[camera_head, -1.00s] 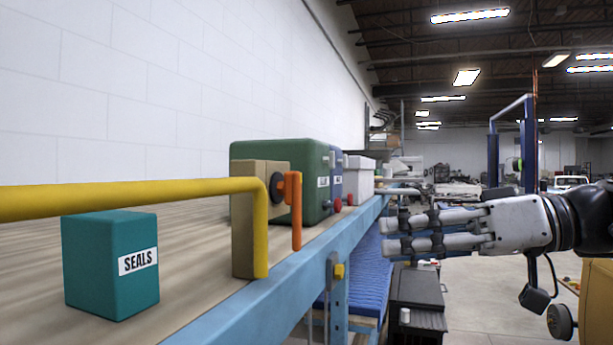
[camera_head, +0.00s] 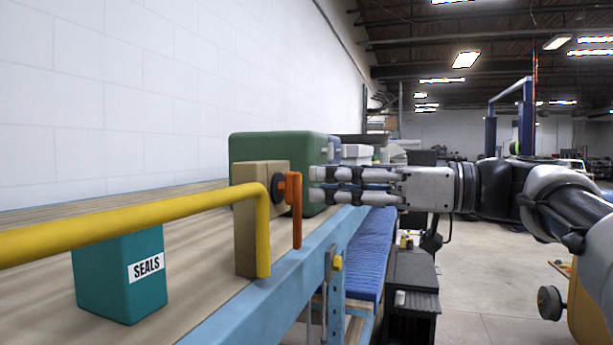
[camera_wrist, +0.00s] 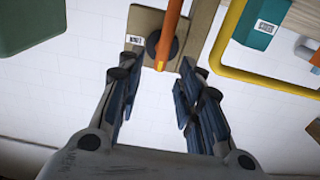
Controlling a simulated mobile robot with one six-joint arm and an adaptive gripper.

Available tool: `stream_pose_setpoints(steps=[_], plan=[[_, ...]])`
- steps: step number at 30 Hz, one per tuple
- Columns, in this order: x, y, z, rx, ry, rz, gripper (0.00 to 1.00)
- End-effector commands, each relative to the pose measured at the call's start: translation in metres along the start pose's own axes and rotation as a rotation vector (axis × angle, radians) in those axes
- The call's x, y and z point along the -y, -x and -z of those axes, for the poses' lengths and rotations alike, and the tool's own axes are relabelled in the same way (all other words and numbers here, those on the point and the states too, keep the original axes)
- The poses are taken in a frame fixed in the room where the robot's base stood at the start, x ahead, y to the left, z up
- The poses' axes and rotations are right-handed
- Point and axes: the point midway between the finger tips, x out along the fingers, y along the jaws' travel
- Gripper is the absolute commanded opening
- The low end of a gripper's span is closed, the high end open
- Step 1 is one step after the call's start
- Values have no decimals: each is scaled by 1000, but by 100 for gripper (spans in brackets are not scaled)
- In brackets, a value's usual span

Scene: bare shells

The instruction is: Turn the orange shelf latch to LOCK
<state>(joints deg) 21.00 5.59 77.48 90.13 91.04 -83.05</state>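The orange latch (camera_head: 297,215) is a flat lever on a black hub (camera_head: 278,187), mounted on a tan block (camera_head: 246,230) at the shelf edge. Its lever hangs downward in the head view. In the wrist view the orange lever (camera_wrist: 170,30) runs from the hub to the top edge, in front of the tan plate. My gripper (camera_head: 314,185) is just right of the latch, pointing at it. In the wrist view my gripper (camera_wrist: 159,72) is open and empty, with the hub ahead between its fingertips. A small label (camera_wrist: 137,42) on the plate is too blurred to read.
A yellow rail (camera_head: 140,217) crosses in front of the block and bends down beside the latch. A teal SEALS box (camera_head: 105,280) stands front left on the shelf. A green case (camera_head: 250,146) is behind.

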Motion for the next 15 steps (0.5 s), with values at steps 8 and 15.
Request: stream_pose_setpoints(steps=[8,15], plan=[[1,-38,1,0,-1,2,33],[0,-43,0,0,0,-1,33]])
